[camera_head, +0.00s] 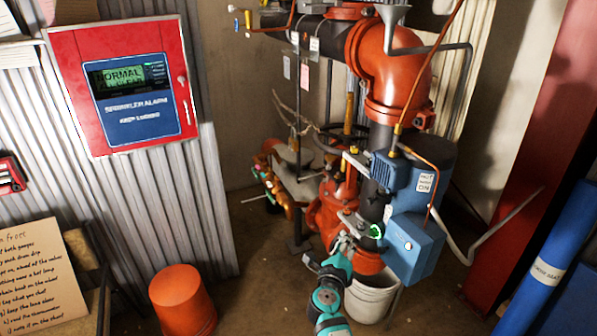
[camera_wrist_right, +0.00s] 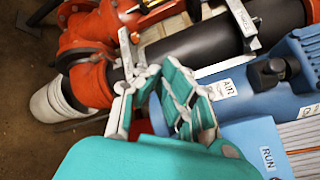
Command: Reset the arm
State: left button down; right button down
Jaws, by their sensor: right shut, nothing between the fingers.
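My right arm, teal and grey, reaches up from the bottom of the head view. Its gripper (camera_head: 346,243) is shut and empty, in front of the black and red riser pipe (camera_head: 372,203). In the right wrist view the gripper's fingers (camera_wrist_right: 154,74) are together with nothing between them. Behind them lie the black pipe (camera_wrist_right: 205,45) and its red flanged fittings (camera_wrist_right: 90,85). Whether the fingers touch the pipe cannot be told. My left gripper does not show.
A blue pump unit (camera_head: 412,248) stands right of the gripper, above a white bucket (camera_head: 372,298). A red alarm panel (camera_head: 75,75) hangs at left. An orange bucket (camera_head: 182,300) and a handwritten board (camera_head: 38,280) stand below. Blue cylinders (camera_head: 548,270) stand at right.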

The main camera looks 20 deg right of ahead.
jog(key=shift+f, duration=0.1)
jog(key=s+a+f+n+y, duration=0.3)
jog(key=s+a+f+n, duration=0.15)
jog(key=f+n, duration=0.4)
jog(key=s+a+f+n+g+y, duration=0.1)
jog(key=s+a+f+n+y, duration=0.4)
jog(key=f, duration=0.6)
jog(key=s+a+f+n+y, duration=0.2)
jog(key=s+a+f+n, duration=0.2)
jog(key=f+n, duration=0.55)
jog(key=s+a+f+n+g+y, duration=0.2)
jog(key=s+f+n+g, duration=0.35)
jog(key=s+f, duration=0.85)
jog(key=s+d+f+n+g, duration=0.2)
jog(key=s+n, duration=0.2)
jog(key=s, duration=0.7)
jog(key=s+d+f+n+g, duration=0.2)
jog(key=s+n+g, duration=0.1)
jog(key=s, duration=0.9)
jog(key=shift+s+f+n+h, duration=0.3)
jog(key=shift+f+n+h, duration=0.05)
jog(key=shift+h, duration=0.05)
